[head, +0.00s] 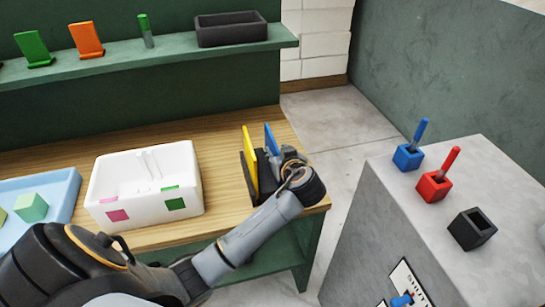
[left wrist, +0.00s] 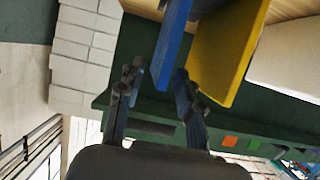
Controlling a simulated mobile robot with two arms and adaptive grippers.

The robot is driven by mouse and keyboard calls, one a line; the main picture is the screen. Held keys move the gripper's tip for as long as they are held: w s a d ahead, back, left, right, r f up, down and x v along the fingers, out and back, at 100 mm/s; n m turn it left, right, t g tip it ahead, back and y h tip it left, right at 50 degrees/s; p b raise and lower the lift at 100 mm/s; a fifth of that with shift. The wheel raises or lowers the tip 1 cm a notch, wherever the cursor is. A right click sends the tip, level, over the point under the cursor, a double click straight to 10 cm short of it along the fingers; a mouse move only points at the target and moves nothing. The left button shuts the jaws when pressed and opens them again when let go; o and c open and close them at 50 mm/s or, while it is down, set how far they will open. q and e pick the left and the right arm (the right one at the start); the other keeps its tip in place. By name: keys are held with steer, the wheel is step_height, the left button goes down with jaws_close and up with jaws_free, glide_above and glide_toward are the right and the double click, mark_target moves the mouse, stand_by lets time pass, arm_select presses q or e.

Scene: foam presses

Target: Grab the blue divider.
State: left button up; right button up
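The blue divider (head: 271,139) stands upright in a dark rack (head: 264,167) at the right end of the wooden table, beside the yellow divider (head: 249,141). My left gripper (head: 287,154) is at the rack, close to the blue divider, and partly hides it. In the left wrist view, the fingers of my left gripper (left wrist: 158,80) are spread apart. The blue divider's end (left wrist: 172,42) reaches into the gap between the fingertips; contact cannot be made out. The yellow divider (left wrist: 228,50) is just to the right there. My right gripper is not in view.
A white foam box (head: 145,212) with pink and green patches and a blue tray (head: 66,187) with cubes stand left on the table. A green shelf (head: 170,50) runs behind. A grey counter (head: 420,225) with blue, red and black holders is at right.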

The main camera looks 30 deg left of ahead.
mark_target(274, 145)
arm_select(q)
steer(key=shift+w+a+r+p, duration=0.1)
steer(key=shift+w+a+p, duration=0.15)
steer(key=shift+a+p, duration=0.1)
steer(key=p+x, duration=0.1)
steer(key=x, duration=0.2)
steer(key=shift+w+a, duration=0.15)
steer(key=shift+w+a+f, duration=0.25)
steer(key=shift+w+f, duration=0.05)
steer(key=shift+f, duration=0.1)
jaws_close()
